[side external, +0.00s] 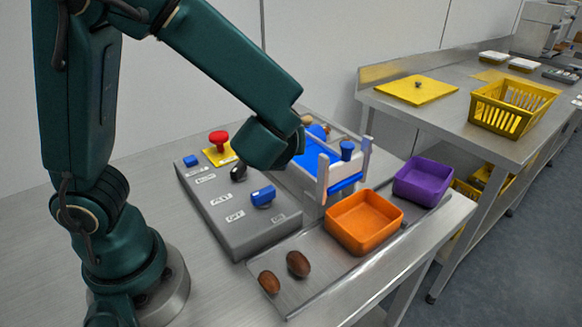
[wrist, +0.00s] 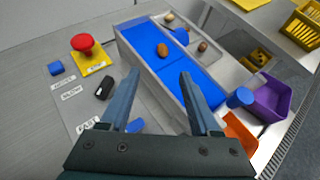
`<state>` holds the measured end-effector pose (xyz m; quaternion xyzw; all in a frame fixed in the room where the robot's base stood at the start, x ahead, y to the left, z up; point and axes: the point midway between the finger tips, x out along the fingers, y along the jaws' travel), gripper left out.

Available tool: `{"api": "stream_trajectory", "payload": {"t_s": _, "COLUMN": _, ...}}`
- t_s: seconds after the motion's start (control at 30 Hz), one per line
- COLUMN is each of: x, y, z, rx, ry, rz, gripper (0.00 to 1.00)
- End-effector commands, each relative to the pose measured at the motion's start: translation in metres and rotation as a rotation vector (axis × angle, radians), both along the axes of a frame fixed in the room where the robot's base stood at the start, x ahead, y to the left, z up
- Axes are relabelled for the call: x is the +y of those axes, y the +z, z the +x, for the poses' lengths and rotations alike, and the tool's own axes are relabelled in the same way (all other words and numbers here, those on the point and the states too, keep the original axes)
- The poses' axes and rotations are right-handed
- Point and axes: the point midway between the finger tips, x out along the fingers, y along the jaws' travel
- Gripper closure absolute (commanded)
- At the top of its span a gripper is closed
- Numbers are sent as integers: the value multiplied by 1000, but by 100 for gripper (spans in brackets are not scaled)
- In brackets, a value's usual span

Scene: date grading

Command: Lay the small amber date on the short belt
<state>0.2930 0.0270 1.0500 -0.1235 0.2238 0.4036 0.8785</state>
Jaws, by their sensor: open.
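My gripper (wrist: 159,74) is open and empty in the wrist view, its two fingers reaching toward the blue belt (wrist: 140,40). A small amber date (wrist: 162,50) appears to lie on the belt beyond the fingertips, apart from them. A larger amber date (wrist: 259,57) lies on the grey metal surface right of the belt. A brown date (wrist: 203,46) and a pale date (wrist: 169,17) lie near the belt's far end. I cannot tell which amber date is the task's. In the side view my wrist hides part of the belt (side external: 345,183) and the fingertips.
A grey control box (side external: 225,222) with a red button (side external: 218,139) and knobs stands left of the belt. An orange bin (side external: 365,222) and a purple bin (side external: 424,180) stand on the right. Two brown dates, one here (side external: 298,264), lie on the front metal tray (side external: 322,282).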

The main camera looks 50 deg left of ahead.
Motion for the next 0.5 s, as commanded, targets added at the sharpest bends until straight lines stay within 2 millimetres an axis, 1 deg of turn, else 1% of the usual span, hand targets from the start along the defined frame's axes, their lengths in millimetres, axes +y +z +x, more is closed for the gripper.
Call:
{"api": "stream_trajectory", "payload": {"t_s": 0.07, "x": 7, "y": 1, "z": -13, "rx": -33, "ry": 86, "rz": -85, "gripper": 37}}
{"api": "stream_trajectory", "payload": {"t_s": 0.17, "x": 16, "y": 0, "z": -41, "rx": -112, "ry": 287, "rz": -282, "gripper": 37}}
{"api": "stream_trajectory", "payload": {"t_s": 0.2, "x": 18, "y": -2, "z": -54, "rx": -158, "ry": 391, "rz": -385, "gripper": 37}}
{"api": "stream_trajectory", "payload": {"t_s": 0.27, "x": 17, "y": -4, "z": -75, "rx": -231, "ry": 559, "rz": -548, "gripper": 37}}
{"api": "stream_trajectory", "payload": {"t_s": 0.3, "x": 13, "y": -5, "z": -87, "rx": -283, "ry": 672, "rz": -659, "gripper": 37}}
{"api": "stream_trajectory", "payload": {"t_s": 0.37, "x": 5, "y": -7, "z": -103, "rx": -362, "ry": 841, "rz": -821, "gripper": 37}}
{"api": "stream_trajectory", "payload": {"t_s": 0.4, "x": -2, "y": -7, "z": -112, "rx": -416, "ry": 952, "rz": -931, "gripper": 37}}
{"api": "stream_trajectory", "payload": {"t_s": 0.5, "x": -22, "y": -4, "z": -127, "rx": -542, "ry": 1211, "rz": -1185, "gripper": 37}}
